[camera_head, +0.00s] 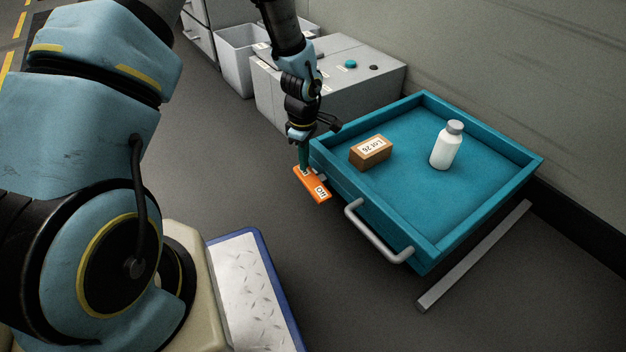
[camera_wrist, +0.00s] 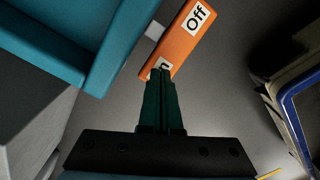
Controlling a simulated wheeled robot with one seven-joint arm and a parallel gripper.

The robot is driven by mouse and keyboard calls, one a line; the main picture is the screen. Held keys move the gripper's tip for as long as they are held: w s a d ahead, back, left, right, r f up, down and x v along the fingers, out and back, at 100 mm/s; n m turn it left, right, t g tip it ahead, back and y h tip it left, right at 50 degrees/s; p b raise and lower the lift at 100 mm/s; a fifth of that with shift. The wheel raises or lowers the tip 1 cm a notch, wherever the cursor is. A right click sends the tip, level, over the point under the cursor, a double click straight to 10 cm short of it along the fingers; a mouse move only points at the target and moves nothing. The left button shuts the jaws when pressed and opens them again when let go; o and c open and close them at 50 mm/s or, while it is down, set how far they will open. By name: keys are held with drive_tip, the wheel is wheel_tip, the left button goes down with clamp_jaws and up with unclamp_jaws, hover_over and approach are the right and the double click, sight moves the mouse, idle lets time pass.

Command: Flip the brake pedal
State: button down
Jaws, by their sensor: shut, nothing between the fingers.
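The brake pedal is an orange plate (camera_head: 313,186) on the near left side of the teal tray cart. It carries a white label reading "Off" in the head view. In the wrist view the orange pedal (camera_wrist: 180,45) shows "Off" at its upper end and a second, partly hidden label at its lower end. My gripper (camera_head: 304,172) is shut and empty, pointing down at the pedal's end nearest the cart's corner. In the wrist view its fingertips (camera_wrist: 161,73) overlap the lower label; I cannot tell whether they touch it.
The teal tray cart (camera_head: 427,247) holds a brown box (camera_head: 370,153) labelled "Lot 26" and a white bottle (camera_head: 446,148). A grey handle (camera_head: 378,236) sticks out in front. A grey cabinet (camera_head: 335,85) stands behind my gripper. The floor left of the pedal is clear.

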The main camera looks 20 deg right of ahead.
drive_tip(key=shift+f+b, duration=0.5)
drive_tip(key=shift+f, duration=0.5)
drive_tip(key=shift+r, duration=0.1)
wheel_tip(320, 180, up, 7)
drive_tip(key=p, duration=0.6)
idle(0.4)
idle(0.4)
drive_tip(key=w+a+r+m+t+p, duration=0.15)
drive_tip(key=a+r+m+p, duration=0.4)
drive_tip(key=a+r, duration=1.75)
drive_tip(key=s+a+r+m+p, duration=0.35)
drive_tip(key=s+a+r, duration=0.3)
drive_tip(key=r, duration=0.25)
wheel_tip(320, 180, up, 37)
drive_tip(key=w+p, duration=0.1)
drive_tip(key=p, duration=3.5)
drive_tip(key=shift+a, duration=0.35)
